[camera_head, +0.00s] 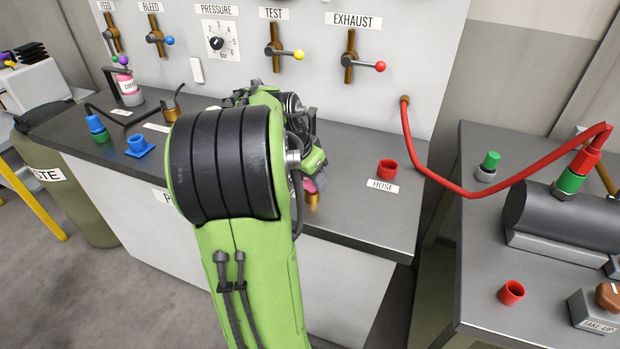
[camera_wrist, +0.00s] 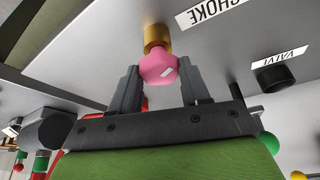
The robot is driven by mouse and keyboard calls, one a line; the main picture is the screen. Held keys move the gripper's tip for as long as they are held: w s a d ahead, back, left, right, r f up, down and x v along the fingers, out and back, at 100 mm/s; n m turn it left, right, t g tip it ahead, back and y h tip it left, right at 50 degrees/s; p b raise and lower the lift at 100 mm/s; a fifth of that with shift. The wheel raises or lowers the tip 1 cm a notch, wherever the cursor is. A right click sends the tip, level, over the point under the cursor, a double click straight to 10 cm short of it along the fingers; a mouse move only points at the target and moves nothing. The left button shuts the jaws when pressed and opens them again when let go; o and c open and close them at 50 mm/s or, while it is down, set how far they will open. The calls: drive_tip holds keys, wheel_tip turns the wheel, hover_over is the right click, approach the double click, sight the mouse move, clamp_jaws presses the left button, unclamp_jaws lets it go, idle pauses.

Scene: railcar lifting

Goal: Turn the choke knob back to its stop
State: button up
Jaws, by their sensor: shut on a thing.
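The choke knob (camera_wrist: 158,67) is pink with a white mark, on a brass base (camera_wrist: 156,36) beside the CHOKE label (camera_wrist: 212,12). My gripper (camera_wrist: 158,80) is shut on the pink knob, with one finger on each side of it. In the head view, the pink knob (camera_head: 311,186) and its brass base (camera_head: 313,199) show only partly at the right of my green arm. My arm hides most of the gripper there. The knob's stop cannot be made out.
A red ring (camera_head: 387,168) stands by the HOSE label (camera_head: 383,186) on the bench, right of my arm. A red hose (camera_head: 437,175) runs from the panel to the right-hand bench. A black part (camera_wrist: 277,77) sits by the VALVE label (camera_wrist: 280,55). Levers line the panel behind.

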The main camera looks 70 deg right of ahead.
drive_tip(key=n+t, duration=0.1)
drive_tip(key=n, duration=0.2)
drive_tip(key=n+t+b, duration=0.1)
drive_tip(key=n, duration=0.2)
drive_tip(key=shift+s+t, duration=0.2)
drive_tip(key=shift+t, duration=0.1)
drive_tip(key=n, duration=0.2)
drive_tip(key=n+t, duration=0.1)
drive_tip(key=n, duration=0.1)
drive_tip(key=shift+s+n+t, duration=0.1)
drive_tip(key=shift+n+t, duration=0.2)
drive_tip(key=shift+n+t+y+p, duration=0.3)
drive_tip(key=shift+n+p, duration=0.1)
drive_tip(key=shift+n, duration=0.7)
drive_tip(key=o, duration=1)
drive_tip(key=p+v, duration=0.6)
drive_tip(key=v, duration=0.9)
drive_tip(key=shift+s+r, duration=0.2)
drive_tip(key=shift+r, duration=0.2)
